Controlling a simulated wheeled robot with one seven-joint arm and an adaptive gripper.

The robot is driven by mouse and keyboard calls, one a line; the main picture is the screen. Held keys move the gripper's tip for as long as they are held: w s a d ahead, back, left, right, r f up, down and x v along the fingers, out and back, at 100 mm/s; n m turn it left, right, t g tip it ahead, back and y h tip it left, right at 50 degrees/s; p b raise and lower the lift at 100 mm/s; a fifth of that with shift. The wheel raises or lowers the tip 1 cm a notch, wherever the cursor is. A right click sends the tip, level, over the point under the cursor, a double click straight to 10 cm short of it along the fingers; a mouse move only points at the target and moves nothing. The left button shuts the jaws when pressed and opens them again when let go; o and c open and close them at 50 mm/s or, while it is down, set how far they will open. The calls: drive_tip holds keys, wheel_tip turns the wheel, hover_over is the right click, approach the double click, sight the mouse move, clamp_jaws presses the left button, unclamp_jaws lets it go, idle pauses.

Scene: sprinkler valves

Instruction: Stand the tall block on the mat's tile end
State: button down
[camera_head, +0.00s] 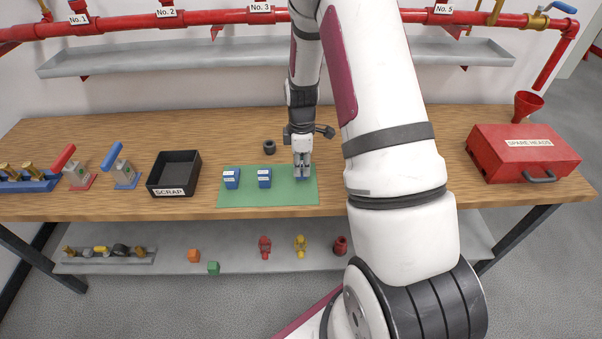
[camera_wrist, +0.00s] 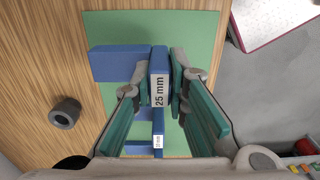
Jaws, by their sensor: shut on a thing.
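My gripper (camera_head: 302,176) is over the right part of the green mat (camera_head: 244,196), pointing down. In the wrist view, my gripper (camera_wrist: 161,85) is shut on a blue block (camera_wrist: 160,72) labelled "25 mm", with a finger on each side. In the head view the gripper mostly hides this block; whether its base touches the mat is unclear. Two blue blocks with white labels, a left one (camera_head: 232,178) and a middle one (camera_head: 265,178), stand on the mat. In the wrist view, a plain blue piece (camera_wrist: 115,63) lies left of the held block, and another labelled blue piece (camera_wrist: 157,141) shows below.
A dark ring (camera_head: 268,147) sits just behind the mat. A black scrap tray (camera_head: 174,190) stands to the left and a red spare heads box (camera_head: 522,152) at the far right. Red piping (camera_head: 215,17) and a grey shelf (camera_head: 150,56) run above the wooden bench.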

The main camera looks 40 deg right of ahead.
sight(301, 178)
drive_tip(key=shift+f+p, duration=0.3)
drive_tip(key=shift+f, duration=1.45)
drive_tip(key=shift+f, duration=0.15)
drive_tip(key=c, duration=1.6)
unclamp_jaws()
drive_tip(key=shift+o, duration=0.2)
